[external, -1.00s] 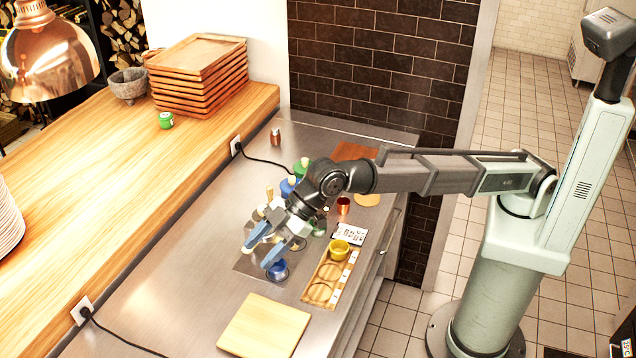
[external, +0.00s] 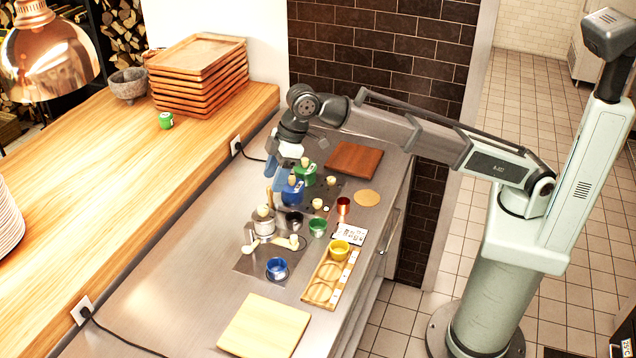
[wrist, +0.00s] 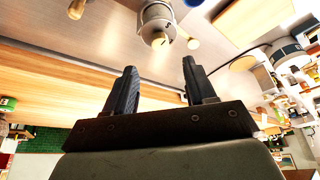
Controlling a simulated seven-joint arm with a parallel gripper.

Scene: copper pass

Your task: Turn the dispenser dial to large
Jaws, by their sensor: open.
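A pale dispenser body (wrist: 156,17) with a round knob (wrist: 158,40) shows beyond the fingertips. I cannot read any dial marks.
A blue cup (external: 277,268) is in front of the whitish dispenser, and a green cup (external: 317,228) stands farther right. A yellow cup (external: 340,249) sits in a wooden holder (external: 321,292). A copper cup (external: 343,205) and a printed card (external: 350,234) are nearby. The counter's left side is clear.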

